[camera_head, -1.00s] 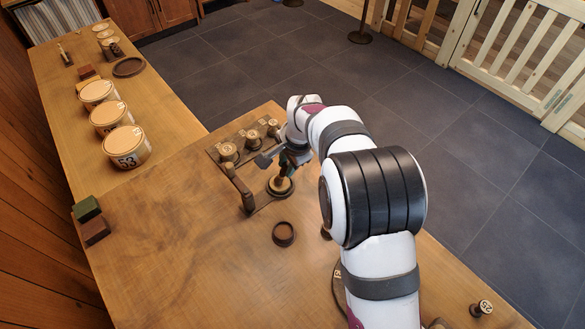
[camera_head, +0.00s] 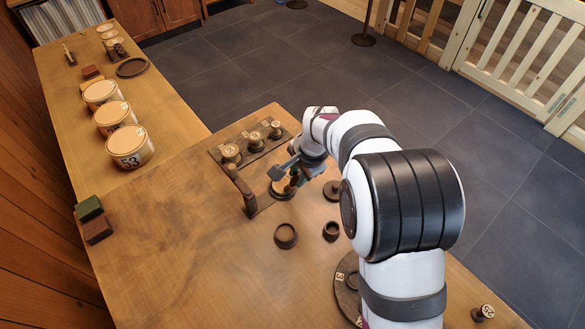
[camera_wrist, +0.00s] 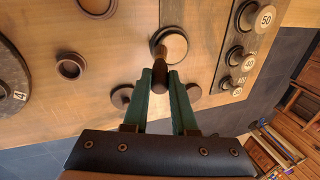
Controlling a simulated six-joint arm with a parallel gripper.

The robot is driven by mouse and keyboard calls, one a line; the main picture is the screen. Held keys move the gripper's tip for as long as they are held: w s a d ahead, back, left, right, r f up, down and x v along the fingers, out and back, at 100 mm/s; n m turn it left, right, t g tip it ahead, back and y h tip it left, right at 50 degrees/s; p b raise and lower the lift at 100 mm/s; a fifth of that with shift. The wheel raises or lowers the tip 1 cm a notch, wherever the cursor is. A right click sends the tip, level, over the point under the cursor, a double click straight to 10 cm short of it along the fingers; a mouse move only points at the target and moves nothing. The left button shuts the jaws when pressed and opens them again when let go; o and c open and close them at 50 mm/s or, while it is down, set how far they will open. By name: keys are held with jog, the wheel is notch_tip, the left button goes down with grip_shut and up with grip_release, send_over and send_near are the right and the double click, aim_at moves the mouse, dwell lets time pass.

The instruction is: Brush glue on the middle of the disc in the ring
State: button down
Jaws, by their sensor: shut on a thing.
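The pale disc sits in a dark ring (camera_head: 272,190) on the table in the head view; the disc (camera_wrist: 174,46) also shows in the wrist view. My gripper (camera_wrist: 161,72) has teal fingers and is shut on a brown handled tool, which I take to be the brush (camera_wrist: 159,84). The brush's far end overlaps the disc's left edge in the wrist view; I cannot tell whether it touches. In the head view my gripper (camera_head: 294,172) is just right of and above the disc, partly hiding it. Glue on the disc cannot be made out.
A dark board (camera_head: 257,152) with three numbered spools stands behind the disc. A brown post (camera_head: 240,188) rises at its left. Small round cups (camera_head: 286,235) (camera_head: 331,230) stand in front. A large round plate (camera_head: 346,287) lies near my arm.

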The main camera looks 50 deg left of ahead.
jog(key=shift+r, duration=3.9)
jog(key=w+d+r, duration=0.3)
jog(key=w+d, duration=0.3)
jog(key=d, duration=0.5)
jog(key=w+d+r, duration=0.3)
jog(key=w+d, duration=0.3)
jog(key=d, duration=0.4)
jog(key=s+d+r, duration=0.1)
jog(key=d+r, duration=0.2)
jog(key=d, duration=0.8)
jog(key=s+d+r+n, duration=0.1)
jog(key=s+d+r, duration=0.1)
jog(key=d, duration=1)
jog(key=shift+d+r, duration=0.3)
jog(key=shift+r, duration=0.25)
jog(key=shift+s, duration=0.1)
